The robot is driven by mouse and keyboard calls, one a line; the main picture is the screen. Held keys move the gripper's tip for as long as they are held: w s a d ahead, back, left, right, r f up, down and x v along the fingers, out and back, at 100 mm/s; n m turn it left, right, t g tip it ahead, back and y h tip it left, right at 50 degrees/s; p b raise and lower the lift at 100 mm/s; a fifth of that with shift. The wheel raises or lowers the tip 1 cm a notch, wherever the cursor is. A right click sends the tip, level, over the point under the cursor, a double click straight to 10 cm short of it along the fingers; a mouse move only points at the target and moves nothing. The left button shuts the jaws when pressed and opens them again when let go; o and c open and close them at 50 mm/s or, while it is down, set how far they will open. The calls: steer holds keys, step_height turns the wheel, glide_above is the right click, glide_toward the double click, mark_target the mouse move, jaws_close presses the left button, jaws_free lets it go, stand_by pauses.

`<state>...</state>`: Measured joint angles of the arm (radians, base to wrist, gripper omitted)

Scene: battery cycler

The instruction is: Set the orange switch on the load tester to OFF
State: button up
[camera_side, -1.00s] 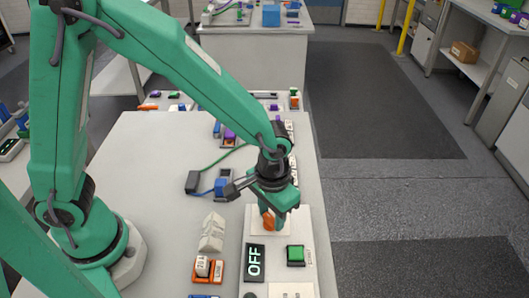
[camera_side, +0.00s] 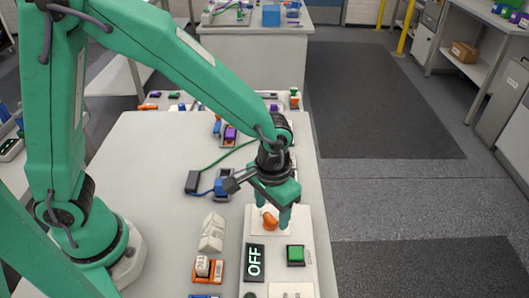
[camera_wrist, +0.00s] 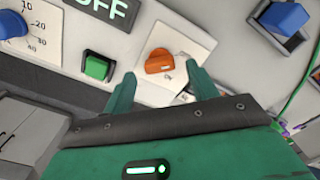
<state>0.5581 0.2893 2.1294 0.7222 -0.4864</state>
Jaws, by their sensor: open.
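The orange switch (camera_side: 270,221) is a rotary knob on a white plate (camera_side: 291,214) on the load tester's light panel. In the wrist view the orange switch (camera_wrist: 158,62) lies beyond and between my fingertips. Small marks on the plate beside it are too small or covered to read surely. My gripper (camera_side: 272,224) is open, pointing down over the knob, one finger on each side. In the wrist view my gripper (camera_wrist: 161,82) shows its fingers well apart with nothing between the tips. A black display (camera_side: 254,262) in front of the switch reads OFF.
A green button (camera_side: 295,255) sits right of the display. A white wedge-shaped block (camera_side: 212,232) and an orange-based switch (camera_side: 208,268) are to the left. A blue device (camera_side: 222,186) with cables lies behind left. The wrist view shows a blue dial (camera_wrist: 12,23).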

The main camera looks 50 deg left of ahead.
mark_target(270, 215)
steer(key=shift+r, duration=3.05)
steer(key=shift+a+r, duration=0.1)
steer(key=shift+a+r, duration=0.15)
steer(key=shift+a, duration=0.05)
steer(key=s+a+r+t, duration=0.2)
steer(key=s+a+r, duration=0.2)
steer(key=a, duration=0.5)
steer(key=s+a+r+t, duration=0.3)
steer(key=s+a+r, duration=0.2)
steer(key=a, duration=0.5)
step_height(270, 215, up, 2)
steer(key=shift+r+n+t, duration=0.1)
steer(key=shift+n+t, duration=0.2)
steer(key=shift+n, duration=0.1)
